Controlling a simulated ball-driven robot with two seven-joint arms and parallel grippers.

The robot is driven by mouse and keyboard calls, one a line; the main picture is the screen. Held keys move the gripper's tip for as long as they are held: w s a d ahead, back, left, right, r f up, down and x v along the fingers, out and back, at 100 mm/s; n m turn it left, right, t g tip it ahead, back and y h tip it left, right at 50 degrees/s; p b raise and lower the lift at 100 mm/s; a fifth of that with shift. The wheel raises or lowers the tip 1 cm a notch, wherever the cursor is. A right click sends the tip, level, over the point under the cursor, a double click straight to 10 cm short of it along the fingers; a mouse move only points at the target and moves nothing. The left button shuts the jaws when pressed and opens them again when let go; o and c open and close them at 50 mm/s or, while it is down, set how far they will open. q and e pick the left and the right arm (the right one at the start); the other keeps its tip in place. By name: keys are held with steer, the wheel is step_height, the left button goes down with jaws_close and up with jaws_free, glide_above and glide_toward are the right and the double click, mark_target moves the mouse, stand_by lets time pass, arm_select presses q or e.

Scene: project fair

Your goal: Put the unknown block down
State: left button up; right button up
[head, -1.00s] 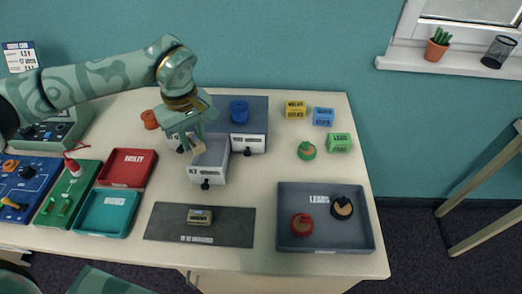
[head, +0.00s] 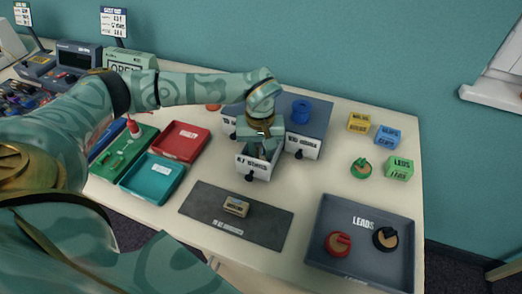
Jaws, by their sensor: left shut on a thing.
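My left gripper (head: 260,150) points down into the open drawer (head: 254,168) of the grey cabinet (head: 303,127). It is shut on a small tan block, taken as the unknown block. The block is mostly hidden now by the fingers and the drawer walls, so I cannot tell whether it touches the drawer floor. Another tan block (head: 236,206) with a dark band lies on the dark grey mat (head: 205,204) in front of the drawer. My right gripper is not in view.
A blue spool (head: 301,111) stands on the cabinet. Red (head: 180,143) and teal (head: 152,179) trays are at left. The grey LEADS tray (head: 366,267) holds a red and a black piece at front right. Yellow, blue and green blocks stand at back right.

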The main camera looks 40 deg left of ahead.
mark_target(260, 153)
arm_select(q)
steer(key=shift+f, duration=0.15)
steer(key=o, duration=0.7)
step_height(260, 153, up, 12)
steer(key=p, duration=0.3)
steer(key=shift+r, duration=0.2)
